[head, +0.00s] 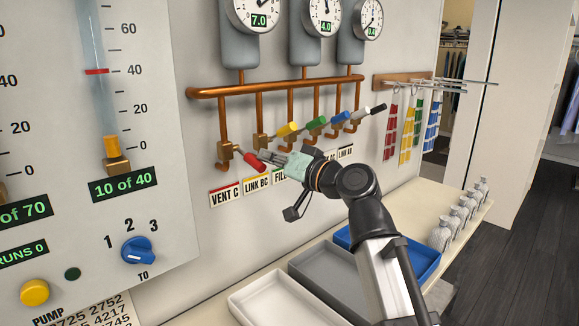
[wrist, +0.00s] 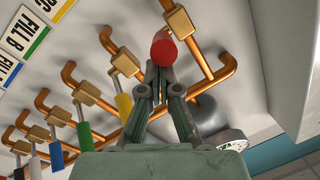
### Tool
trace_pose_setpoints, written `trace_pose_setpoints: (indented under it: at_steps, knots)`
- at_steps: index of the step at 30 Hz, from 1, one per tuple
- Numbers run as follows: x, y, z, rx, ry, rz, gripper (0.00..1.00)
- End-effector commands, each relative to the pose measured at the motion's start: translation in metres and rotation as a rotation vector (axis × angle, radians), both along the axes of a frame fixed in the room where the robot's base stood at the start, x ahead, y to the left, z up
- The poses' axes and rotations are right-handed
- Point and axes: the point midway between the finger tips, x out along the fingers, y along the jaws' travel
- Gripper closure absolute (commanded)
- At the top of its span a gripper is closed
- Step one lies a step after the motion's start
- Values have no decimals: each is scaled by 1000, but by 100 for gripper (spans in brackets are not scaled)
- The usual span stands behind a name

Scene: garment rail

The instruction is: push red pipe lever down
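The red pipe lever (head: 254,162) is on the leftmost valve of the copper pipe, above the VENT C label. It slopes down to the right from its brass valve body (head: 226,152). In the wrist view the red lever (wrist: 163,48) shows nearly end-on, just beyond my fingertips. My gripper (head: 266,154) is beside the lever's outer end in the head view. In the wrist view its two fingers (wrist: 159,74) converge with their tips together, and nothing shows between them. I cannot tell whether the tips touch the lever.
Yellow (head: 287,130), green (head: 316,123), blue (head: 340,117) and white levers, and a black one (head: 378,109), stick out to the right along the same pipe (head: 280,87). Below are white, grey (head: 345,275) and blue trays on a shelf. Gauges hang above.

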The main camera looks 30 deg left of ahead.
Motion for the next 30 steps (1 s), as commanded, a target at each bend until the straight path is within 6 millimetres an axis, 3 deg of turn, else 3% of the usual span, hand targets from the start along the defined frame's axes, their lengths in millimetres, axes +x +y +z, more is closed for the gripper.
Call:
trace_pose_setpoints:
  at_steps: [8,16,18,24,30]
  knots:
    - [3,-2,8,-3,1,-1,100]
    - [17,-14,41,1,-1,-6,100]
    - [10,-34,33,1,-2,-8,100]
    - [2,-74,35,1,-2,-8,100]
    - [-3,-101,37,1,-1,-6,100]
